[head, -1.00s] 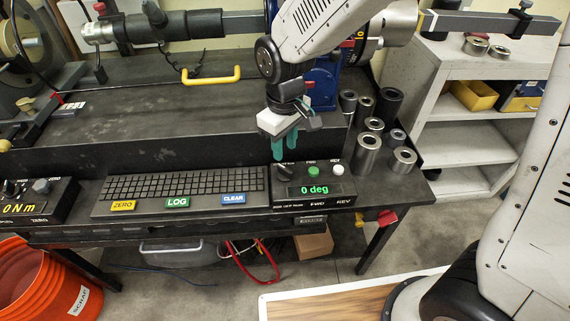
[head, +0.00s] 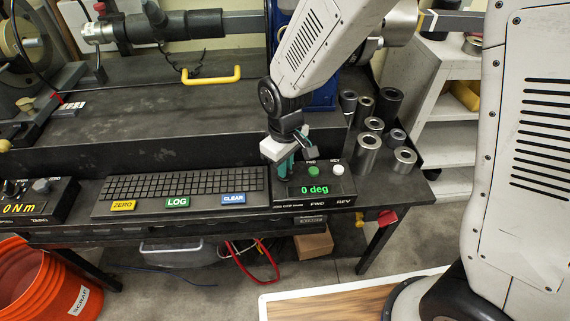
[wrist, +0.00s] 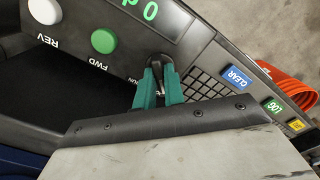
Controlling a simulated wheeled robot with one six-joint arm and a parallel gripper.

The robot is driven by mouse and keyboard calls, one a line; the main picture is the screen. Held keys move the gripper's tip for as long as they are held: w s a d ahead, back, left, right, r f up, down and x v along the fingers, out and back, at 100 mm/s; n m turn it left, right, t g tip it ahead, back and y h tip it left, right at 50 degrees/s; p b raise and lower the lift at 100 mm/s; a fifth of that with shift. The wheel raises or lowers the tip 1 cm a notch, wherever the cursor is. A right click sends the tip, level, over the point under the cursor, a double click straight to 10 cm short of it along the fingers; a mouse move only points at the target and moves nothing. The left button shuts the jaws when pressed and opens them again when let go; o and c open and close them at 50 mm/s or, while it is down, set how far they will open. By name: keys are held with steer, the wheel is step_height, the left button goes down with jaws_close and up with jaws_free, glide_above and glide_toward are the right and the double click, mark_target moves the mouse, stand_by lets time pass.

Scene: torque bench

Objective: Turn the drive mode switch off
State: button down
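The drive mode switch is a black rotary knob (wrist: 160,60) on the control box (head: 322,202), left of the FWD and REV buttons. In the head view my fingers mostly cover it. My gripper (head: 284,174) points down at the knob from above. In the wrist view its teal fingertips (wrist: 160,74) are at the knob, one on each side, with a narrow gap between them. I cannot tell whether they press on it. The box display reads 0 deg in green. The knob's pointer setting is hidden.
A green FWD button (head: 314,170) and a white REV button (head: 338,169) sit close to my fingers. A keyboard (head: 182,188) lies left of the box. Several metal sockets (head: 368,150) stand behind it to the right.

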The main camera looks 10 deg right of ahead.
steer(key=shift+m, duration=0.4)
steer(key=m, duration=0.3)
steer(key=shift+m, duration=0.3)
steer(key=m, duration=0.4)
steer(key=shift+m, duration=0.3)
stand_by(0.3)
steer(key=c, duration=1.5)
jaws_free()
steer(key=shift+r, duration=0.1)
step_height(320, 180, up, 8)
steer(key=shift+f, duration=0.2)
